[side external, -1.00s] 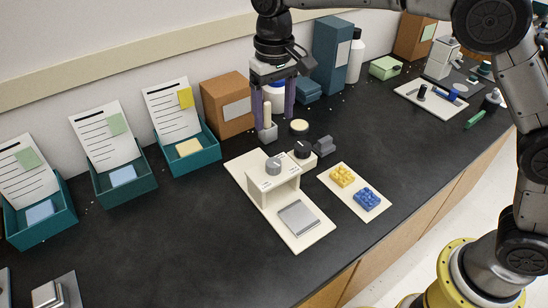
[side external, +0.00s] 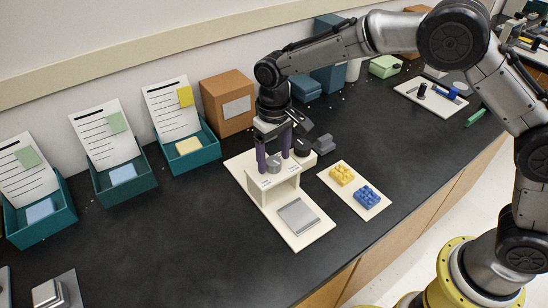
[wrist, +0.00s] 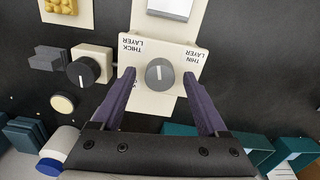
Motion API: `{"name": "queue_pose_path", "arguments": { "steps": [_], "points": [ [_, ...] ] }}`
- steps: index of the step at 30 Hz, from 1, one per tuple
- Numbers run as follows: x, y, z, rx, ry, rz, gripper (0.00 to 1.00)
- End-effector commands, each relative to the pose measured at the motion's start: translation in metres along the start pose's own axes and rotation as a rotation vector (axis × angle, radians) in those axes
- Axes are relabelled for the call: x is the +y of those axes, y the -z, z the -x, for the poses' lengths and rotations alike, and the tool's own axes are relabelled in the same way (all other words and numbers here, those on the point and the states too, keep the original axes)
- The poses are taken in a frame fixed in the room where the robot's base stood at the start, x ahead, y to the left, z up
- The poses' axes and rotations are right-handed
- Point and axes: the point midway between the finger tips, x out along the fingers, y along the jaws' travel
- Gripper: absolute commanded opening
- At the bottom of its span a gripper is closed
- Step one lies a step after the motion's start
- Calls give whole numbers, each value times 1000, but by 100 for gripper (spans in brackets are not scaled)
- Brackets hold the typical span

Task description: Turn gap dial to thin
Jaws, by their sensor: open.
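The gap dial is a round grey knob (side external: 273,167) on top of a cream stand (side external: 286,187). In the wrist view the dial (wrist: 159,75) sits between the printed words "THICK LAYER" on the left and "THIN LAYER" on the right, both upside down. Its white mark looks nearly straight up and down, between the labels. My gripper (wrist: 160,82) is open, with a purple finger on each side of the dial and a visible gap to it. In the side view my gripper (side external: 274,154) is right over the stand; it partly hides the dial.
A black dial on a cream block (wrist: 88,70) stands close beside the stand, left in the wrist view. A small tray (side external: 353,190) holds yellow and blue bricks. Teal bins (side external: 125,185) and a brown box (side external: 228,103) line the wall.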

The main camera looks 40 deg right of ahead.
Motion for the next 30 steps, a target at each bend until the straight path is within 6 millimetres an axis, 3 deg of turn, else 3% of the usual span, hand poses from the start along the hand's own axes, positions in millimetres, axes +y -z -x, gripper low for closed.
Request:
{"name": "queue_pose_path", "arguments": {
  "steps": [12, 25, 30],
  "points": [
    [0, 0, -8, -1, 0, 0, 76],
    [0, 0, -8, -1, 0, 0, 0],
    [0, 0, -8, 0, 0, -22, 0]
  ]
}}
